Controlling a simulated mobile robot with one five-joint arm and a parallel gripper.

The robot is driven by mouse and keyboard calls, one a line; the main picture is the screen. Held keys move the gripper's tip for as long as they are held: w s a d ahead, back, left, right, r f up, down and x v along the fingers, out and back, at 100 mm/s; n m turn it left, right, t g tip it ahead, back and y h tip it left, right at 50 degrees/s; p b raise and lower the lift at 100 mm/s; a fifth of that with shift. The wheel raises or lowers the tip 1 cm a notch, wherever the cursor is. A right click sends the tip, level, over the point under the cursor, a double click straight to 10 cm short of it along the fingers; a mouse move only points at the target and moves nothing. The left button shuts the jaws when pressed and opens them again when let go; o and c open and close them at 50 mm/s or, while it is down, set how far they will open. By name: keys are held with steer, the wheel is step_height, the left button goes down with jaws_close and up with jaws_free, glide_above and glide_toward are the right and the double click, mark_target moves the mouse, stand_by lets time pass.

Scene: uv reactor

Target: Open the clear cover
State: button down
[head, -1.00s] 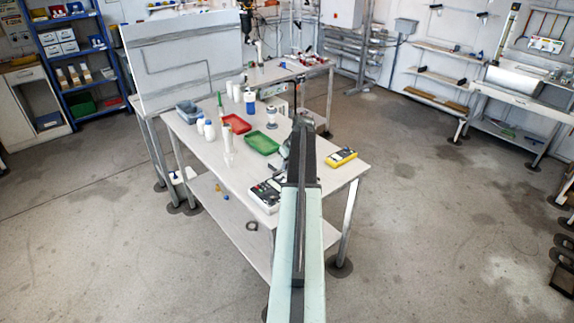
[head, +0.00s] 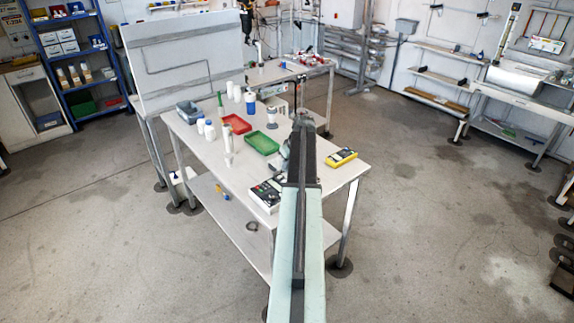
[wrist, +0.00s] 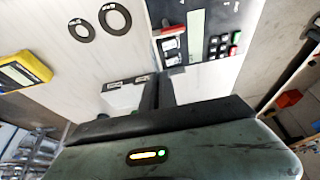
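I cannot make out the clear cover for sure in either view. A control box with a keypad stands at the table's near edge in the head view (head: 267,194). It also shows at the top of the wrist view, with a pale panel and dark, red and green keys (wrist: 196,24). My gripper (wrist: 160,88) shows in the wrist view as dark, foreshortened finger parts pointing at the table beside this box. I see nothing held, and the finger gap is not clear. In the head view my own arm hides the gripper.
The white table (head: 205,160) carries a yellow meter (head: 341,158), a green tray (head: 262,143), a red tray (head: 236,124), a grey bin (head: 187,112) and several bottles. Two dark rings (wrist: 115,18) show in the wrist view. Floor to the right is open.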

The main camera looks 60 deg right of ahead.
steer(key=y, duration=0.1)
steer(key=d+t+y+b, duration=0.1)
steer(key=y, duration=0.1)
steer(key=shift+s+d+f+m, duration=0.15)
steer(key=shift+s+m, duration=0.15)
